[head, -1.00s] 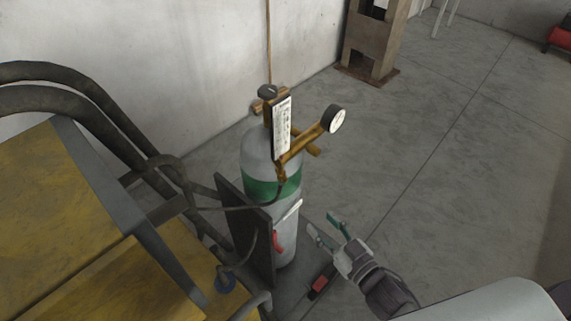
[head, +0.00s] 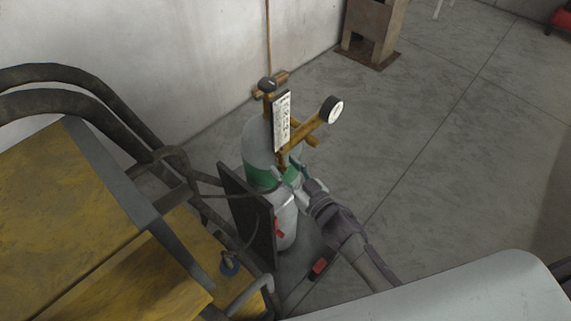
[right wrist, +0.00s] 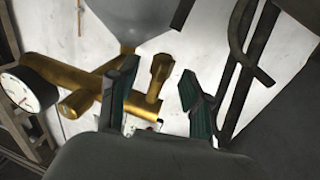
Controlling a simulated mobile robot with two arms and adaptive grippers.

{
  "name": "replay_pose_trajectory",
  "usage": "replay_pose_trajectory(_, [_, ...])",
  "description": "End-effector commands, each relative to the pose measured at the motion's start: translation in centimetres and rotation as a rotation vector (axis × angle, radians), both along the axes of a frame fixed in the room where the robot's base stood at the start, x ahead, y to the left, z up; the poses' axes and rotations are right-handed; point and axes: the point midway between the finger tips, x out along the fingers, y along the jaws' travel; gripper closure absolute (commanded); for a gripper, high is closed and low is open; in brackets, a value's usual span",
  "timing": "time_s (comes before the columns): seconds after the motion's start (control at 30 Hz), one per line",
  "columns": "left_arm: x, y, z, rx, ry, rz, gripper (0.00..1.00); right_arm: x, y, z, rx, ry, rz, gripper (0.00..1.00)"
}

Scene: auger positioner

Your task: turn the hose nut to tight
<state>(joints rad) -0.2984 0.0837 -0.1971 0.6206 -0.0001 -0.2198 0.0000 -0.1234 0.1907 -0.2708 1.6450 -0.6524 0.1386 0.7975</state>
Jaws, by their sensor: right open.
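The brass hose nut (right wrist: 161,69) shows in the right wrist view, on the brass regulator (right wrist: 62,78) with its round gauge (right wrist: 20,92). My right gripper (right wrist: 156,76) is open, with one green-padded finger on each side of the nut in that picture. I cannot tell whether either finger touches it. In the head view, my right gripper (head: 294,173) is just below the regulator (head: 301,134), in front of the cylinder's green band. It hides much of the nut there. My left gripper is not in view.
The grey gas cylinder (head: 257,138) stands beside a dark upright plate (head: 243,212). A yellow-topped machine (head: 50,215) and thick black hoses (head: 75,100) fill the left side. The concrete floor (head: 440,150) to the right is open.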

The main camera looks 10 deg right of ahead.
Motion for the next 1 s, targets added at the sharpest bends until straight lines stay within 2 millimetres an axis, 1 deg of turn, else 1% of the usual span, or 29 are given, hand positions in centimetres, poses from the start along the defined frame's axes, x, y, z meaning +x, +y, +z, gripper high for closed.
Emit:
replay_pose_trajectory(0.1, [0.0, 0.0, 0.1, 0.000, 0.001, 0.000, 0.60, 0.5, 0.2, 0.0, 0.000, 0.000, 0.000, 0.51])
replay_pose_trajectory(0.37, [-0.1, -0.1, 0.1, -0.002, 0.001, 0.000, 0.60, 0.5, 0.2, 0.0, 0.000, 0.000, 0.000, 0.51])
replay_pose_trajectory(0.6, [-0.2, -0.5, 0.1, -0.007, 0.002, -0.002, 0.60, 0.5, 0.2, 0.0, 0.000, 0.000, 0.000, 0.91])
replay_pose_trajectory(0.67, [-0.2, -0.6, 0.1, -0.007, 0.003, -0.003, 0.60, 0.5, 0.2, 0.0, 0.000, 0.000, 0.000, 1.00])
replay_pose_trajectory(0.8, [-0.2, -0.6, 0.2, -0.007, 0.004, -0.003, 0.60, 0.5, 0.2, 0.1, -0.002, 0.000, 0.007, 1.00])
replay_pose_trajectory(1.0, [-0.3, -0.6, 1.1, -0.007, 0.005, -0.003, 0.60, 0.6, 0.1, 0.1, -0.002, 0.000, 0.083, 1.00])
